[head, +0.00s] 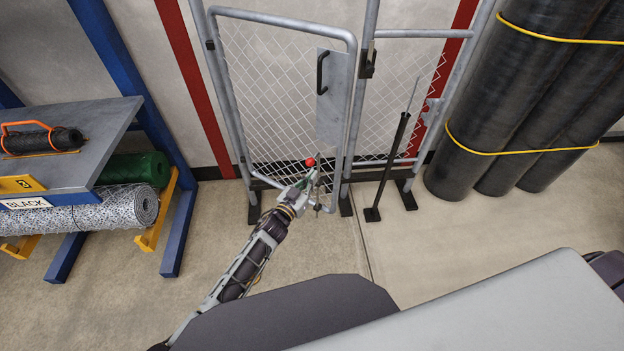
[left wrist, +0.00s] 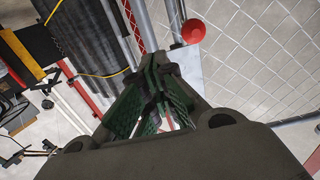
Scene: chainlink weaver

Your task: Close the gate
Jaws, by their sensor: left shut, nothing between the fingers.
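The gate (head: 283,18) is a grey tube frame with chain-link mesh, a plate and a black handle (head: 321,72). Its free right edge is beside the post (head: 364,80) and its lower corner seems to stand out toward me, so it looks slightly ajar. A red ball knob (head: 310,162) is low on the gate side; it also shows in the left wrist view (left wrist: 193,31). My left gripper (head: 317,184) is shut and empty at the gate's lower right corner, just below the knob. Its green-padded fingers (left wrist: 155,98) show together. Whether it touches the frame I cannot tell. My right gripper is out of view.
A fixed mesh panel (head: 420,34) with a black-footed rod (head: 393,165) stands right of the post. Large dark rolls (head: 500,110) with yellow straps stand further right. A blue rack (head: 180,225) with mesh rolls is at left. The floor in front is clear.

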